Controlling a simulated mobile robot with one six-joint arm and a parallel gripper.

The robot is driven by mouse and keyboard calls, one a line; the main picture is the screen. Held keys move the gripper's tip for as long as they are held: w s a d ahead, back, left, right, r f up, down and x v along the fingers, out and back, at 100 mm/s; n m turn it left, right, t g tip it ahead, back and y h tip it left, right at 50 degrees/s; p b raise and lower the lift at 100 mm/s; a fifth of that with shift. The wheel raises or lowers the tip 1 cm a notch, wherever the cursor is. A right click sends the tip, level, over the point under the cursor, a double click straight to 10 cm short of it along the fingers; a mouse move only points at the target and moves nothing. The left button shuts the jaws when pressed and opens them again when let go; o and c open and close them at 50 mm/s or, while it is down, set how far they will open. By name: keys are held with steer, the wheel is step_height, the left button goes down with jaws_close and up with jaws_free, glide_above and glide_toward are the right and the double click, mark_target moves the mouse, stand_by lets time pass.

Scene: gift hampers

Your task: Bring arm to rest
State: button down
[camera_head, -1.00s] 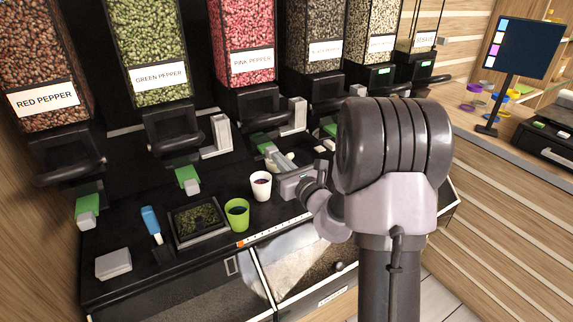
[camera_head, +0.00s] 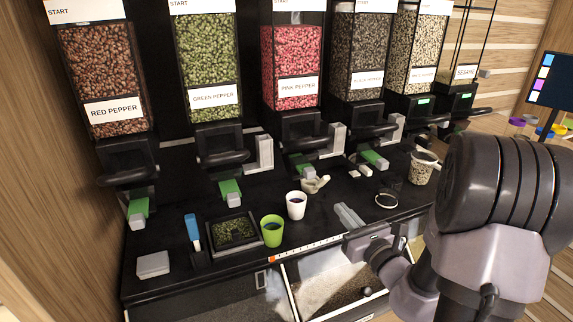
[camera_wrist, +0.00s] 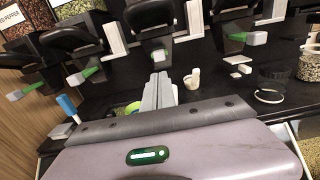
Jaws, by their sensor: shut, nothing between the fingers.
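My gripper (camera_head: 349,216) is shut and empty. In the head view it is held over the front of the black counter, right of the white cup (camera_head: 296,205) and the green cup (camera_head: 272,230). In the wrist view its closed grey fingers (camera_wrist: 158,92) point toward the dispensers and partly hide the green cup (camera_wrist: 131,108). My arm comes in from the lower right of the head view.
Pepper dispensers (camera_head: 296,70) line the back of the counter. A tray of green pepper (camera_head: 234,232), a blue-handled tool (camera_head: 193,230) and a grey box (camera_head: 153,265) sit at left. A filled container (camera_head: 423,168) and a clear ring-rimmed vessel (camera_head: 387,200) stand at right.

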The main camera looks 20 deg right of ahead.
steer(key=s+a+r+n+g+y, duration=0.25)
steer(key=a+n, duration=0.25)
steer(key=a, duration=0.3)
steer(key=s+a+r+n+g+y, duration=0.1)
steer(key=s+a+n+g+y, duration=0.2)
steer(key=a, duration=0.5)
steer(key=s+a+r+n+g+y, duration=0.1)
steer(key=a+r+n+g+y, duration=0.1)
steer(key=a+n+y, duration=0.5)
steer(key=s+a+f+n+g+h, duration=0.1)
steer(key=s+a+n+g+h, duration=0.2)
steer(key=s+n, duration=0.3)
steer(key=s+a+f+n+g+h, duration=0.2)
steer(key=s+a+n+g+h, duration=0.15)
steer(key=s, duration=0.45)
steer(key=s+d+r+n+t+h, duration=0.1)
steer(key=s+d+r+n+h, duration=0.1)
steer(key=d+n+h, duration=0.3)
steer(key=shift+s+d+n+t, duration=0.4)
steer(key=shift+d+n, duration=0.35)
steer(key=shift+d, duration=0.3)
